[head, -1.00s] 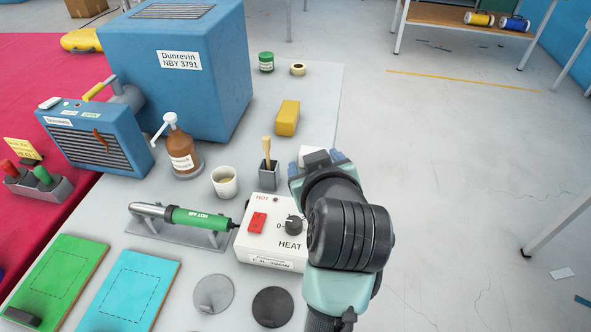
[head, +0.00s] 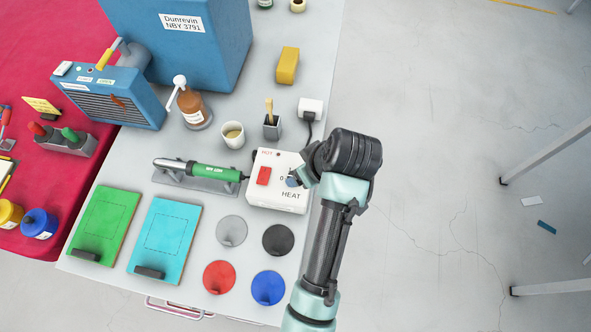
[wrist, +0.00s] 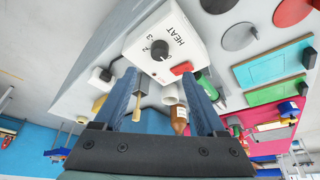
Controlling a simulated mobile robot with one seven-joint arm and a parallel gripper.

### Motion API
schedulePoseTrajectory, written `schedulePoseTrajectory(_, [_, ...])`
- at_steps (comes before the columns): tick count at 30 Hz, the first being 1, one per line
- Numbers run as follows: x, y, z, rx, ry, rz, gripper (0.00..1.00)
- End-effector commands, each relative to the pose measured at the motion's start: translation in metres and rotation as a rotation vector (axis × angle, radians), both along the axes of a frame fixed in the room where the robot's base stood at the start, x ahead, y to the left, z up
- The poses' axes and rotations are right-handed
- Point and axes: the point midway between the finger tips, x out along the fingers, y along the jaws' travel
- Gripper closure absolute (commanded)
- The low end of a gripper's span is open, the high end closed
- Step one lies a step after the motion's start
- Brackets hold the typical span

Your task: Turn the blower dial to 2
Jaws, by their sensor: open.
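A white control box (head: 264,197) marked HEAT stands on the grey table, with a red switch (head: 264,176) and a black dial. In the wrist view the dial (wrist: 159,50) faces my gripper (wrist: 162,86), beyond and between its open fingers. A 0 and a 3 are legible beside it; its exact setting is unclear. In the head view my gripper (head: 294,180) is at the box's right side and largely covers the dial. Contact cannot be told. The green hot-air tool (head: 214,172) lies in its stand left of the box.
A blue unit (head: 112,92) with a grille stands at the back left. A white cup (head: 232,135), brown bottle (head: 194,112), brush holder (head: 272,127) and white plug block (head: 311,107) stand behind the box. Coloured discs (head: 268,288) and boards lie in front.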

Motion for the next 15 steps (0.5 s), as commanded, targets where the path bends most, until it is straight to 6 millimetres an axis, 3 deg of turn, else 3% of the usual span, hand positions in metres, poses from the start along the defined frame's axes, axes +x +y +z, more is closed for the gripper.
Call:
schedulePoseTrajectory(6, [0.014, 0.011, -0.042, 0.000, 0.004, 0.002, 0.27])
schedulePoseTrajectory(15, [0.028, 0.019, -0.081, -0.001, -0.001, 0.000, 0.27])
